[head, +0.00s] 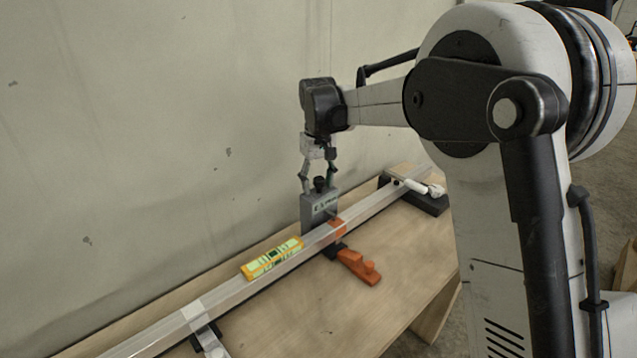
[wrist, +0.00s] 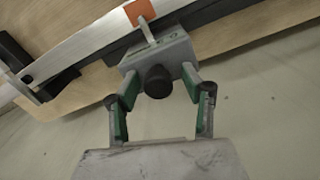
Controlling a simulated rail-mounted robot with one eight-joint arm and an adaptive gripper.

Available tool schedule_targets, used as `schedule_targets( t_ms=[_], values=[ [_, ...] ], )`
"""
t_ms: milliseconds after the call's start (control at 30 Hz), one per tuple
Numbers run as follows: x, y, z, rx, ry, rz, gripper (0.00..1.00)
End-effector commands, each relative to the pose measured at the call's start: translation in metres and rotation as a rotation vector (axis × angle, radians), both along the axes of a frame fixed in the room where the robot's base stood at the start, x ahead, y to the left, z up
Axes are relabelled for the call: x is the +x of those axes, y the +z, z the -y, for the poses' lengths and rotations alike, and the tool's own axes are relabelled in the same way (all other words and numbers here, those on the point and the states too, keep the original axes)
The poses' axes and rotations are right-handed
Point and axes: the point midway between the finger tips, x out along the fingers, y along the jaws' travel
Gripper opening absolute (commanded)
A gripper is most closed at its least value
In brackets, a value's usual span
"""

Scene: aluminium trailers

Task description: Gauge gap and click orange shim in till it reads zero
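My gripper (head: 319,175) points down at the aluminium rail (head: 265,265), its fingers closed on the two sides of a grey gauge (head: 318,208) with a small display and a black knob. In the wrist view the green finger pads flank the gauge (wrist: 160,58), and its black knob faces the camera. A thin pin reaches from the gauge to an orange patch (wrist: 139,11) on the rail. An orange shim (head: 357,266) sticks out low on the near side of the rail, next to a dark support. The reading is too small to tell.
A yellow-green level (head: 272,259) lies along the rail, left of the gauge. A white tool (head: 424,188) lies at the rail's far end by a black block (head: 428,204). A wall stands close behind the bench. The bench's near right (head: 350,315) is clear.

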Motion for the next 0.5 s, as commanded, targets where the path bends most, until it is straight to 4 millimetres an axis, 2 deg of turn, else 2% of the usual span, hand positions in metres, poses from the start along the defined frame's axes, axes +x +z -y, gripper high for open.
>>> schedule_targets(
  t_ms=[267,367,500],
  values=[
    [0.0,0.002,0.0,0.0,-0.001,0.0,0.44],
    [0.0,0.009,0.0,0.0,-0.001,0.0,0.44],
    [0.0,0.032,0.0,0.0,-0.001,0.0,0.44]
  ],
)
